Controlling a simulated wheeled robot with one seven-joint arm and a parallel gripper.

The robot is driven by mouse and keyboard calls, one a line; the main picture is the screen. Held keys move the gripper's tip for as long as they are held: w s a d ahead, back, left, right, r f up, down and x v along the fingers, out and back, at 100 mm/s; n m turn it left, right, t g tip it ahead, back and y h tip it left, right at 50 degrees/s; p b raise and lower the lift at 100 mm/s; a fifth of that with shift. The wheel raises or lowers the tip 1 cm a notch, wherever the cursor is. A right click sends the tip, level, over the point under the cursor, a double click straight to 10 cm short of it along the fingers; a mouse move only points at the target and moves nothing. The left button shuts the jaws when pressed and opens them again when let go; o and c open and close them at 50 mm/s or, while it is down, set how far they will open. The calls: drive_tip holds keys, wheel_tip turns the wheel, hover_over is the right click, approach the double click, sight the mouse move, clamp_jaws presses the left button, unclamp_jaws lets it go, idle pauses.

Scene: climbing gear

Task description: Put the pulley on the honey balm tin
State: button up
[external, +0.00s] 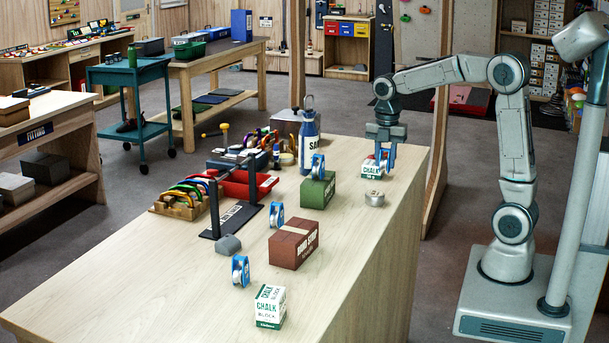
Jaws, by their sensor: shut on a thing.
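My gripper (384,155) points down over the right far part of the workbench, at a white and green chalk block (372,171). It is shut on a small blue pulley (384,157), largely hidden by the fingers. I cannot tell whether the pulley touches the block. A small round silver tin (374,199), which looks like the balm tin, stands on the bench just in front of that block; its label cannot be read. Other blue and white pulleys stand on the green box (318,167), beside the brown box (277,214) and near the front (240,270).
A green box (318,192), a brown box (293,244) and another chalk block (270,307) stand on the workbench (180,290). A tall blue bottle (309,140) and a black-based rack (232,218) are further left. The bench's right front area is clear.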

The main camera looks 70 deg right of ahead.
drive_tip(key=shift+w+a+f, duration=0.95)
drive_tip(key=shift+a, duration=0.2)
drive_tip(key=shift+f, duration=1.95)
drive_tip(key=shift+f, duration=0.15)
drive_tip(key=o, duration=1)
